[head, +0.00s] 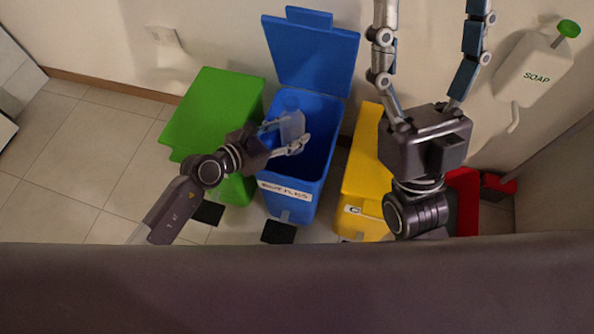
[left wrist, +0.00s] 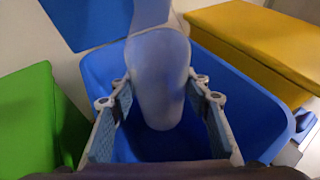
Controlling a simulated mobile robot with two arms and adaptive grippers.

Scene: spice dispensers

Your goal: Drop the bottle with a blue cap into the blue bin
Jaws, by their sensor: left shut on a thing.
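The blue bin (head: 312,196) stands below with its lid (head: 310,52) tilted up and open, and a label on its front. My left gripper (head: 292,134) is over the bin's mouth, shut on a pale, translucent bottle (head: 292,126). In the left wrist view the bottle (left wrist: 160,85) sits between the two fingers with the blue bin's inside (left wrist: 145,145) behind it. The blue cap is hard to make out against the blue bin. My right gripper (head: 428,45) is raised at the right, its fingers wide apart with nothing between them.
A green bin (head: 215,110) with its lid down stands left of the blue bin. A yellow bin (head: 362,185) stands to its right, and a red bin (head: 465,190) further right. A soap dispenser (head: 535,70) is on the wall at right. The tiled floor at left is clear.

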